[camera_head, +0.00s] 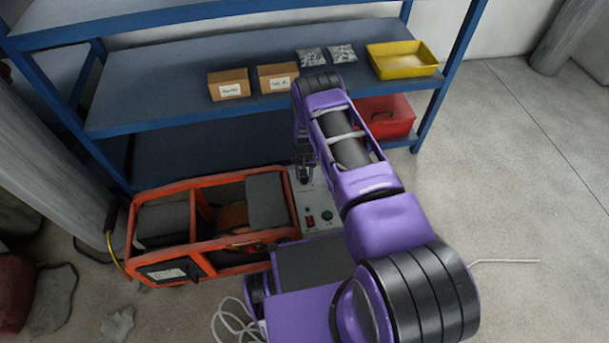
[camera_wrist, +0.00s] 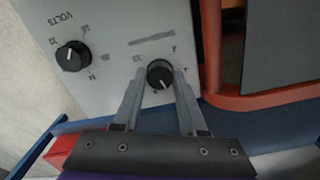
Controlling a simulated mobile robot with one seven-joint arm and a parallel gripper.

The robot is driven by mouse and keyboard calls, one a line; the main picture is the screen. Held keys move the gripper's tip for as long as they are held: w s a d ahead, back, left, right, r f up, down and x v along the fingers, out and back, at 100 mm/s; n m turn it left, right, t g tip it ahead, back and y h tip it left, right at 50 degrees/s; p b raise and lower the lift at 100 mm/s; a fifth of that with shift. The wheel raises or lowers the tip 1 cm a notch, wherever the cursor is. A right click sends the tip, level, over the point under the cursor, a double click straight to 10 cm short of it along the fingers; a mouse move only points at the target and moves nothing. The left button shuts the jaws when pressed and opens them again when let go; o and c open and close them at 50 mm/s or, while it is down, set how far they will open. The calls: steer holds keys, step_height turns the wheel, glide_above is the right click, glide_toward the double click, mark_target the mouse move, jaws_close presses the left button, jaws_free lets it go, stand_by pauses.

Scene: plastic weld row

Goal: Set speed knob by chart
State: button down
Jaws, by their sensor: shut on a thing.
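The light grey control panel (camera_head: 318,226) is on the right end of an orange-framed machine (camera_head: 190,262). In the wrist view my gripper (camera_wrist: 160,73) is shut on a black round knob (camera_wrist: 160,76), one finger on each side. Its white mark points towards the bottom of the picture, towards my palm. Small scale marks around this knob are too blurred to read. A second black knob (camera_wrist: 73,56), beside the upside-down word VOLTS, stands free to the left. In the head view my arm covers much of the panel's upper part, and the gripped knob is hidden.
A white label (camera_head: 166,273) on the machine's front is too small to read. Behind stands a blue shelf (camera_head: 160,88) with cartons, bags and a yellow tray (camera_head: 403,60). The floor at right is mostly clear.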

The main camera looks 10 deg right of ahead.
steer(key=m, duration=0.4)
steer(key=shift+m, duration=2.1)
steer(key=shift+c, duration=2.4)
jaws_free()
steer(key=shift+r, duration=0.1)
step_height(320, 180, up, 17)
steer(key=p, duration=0.3)
steer(key=shift+r, duration=0.15)
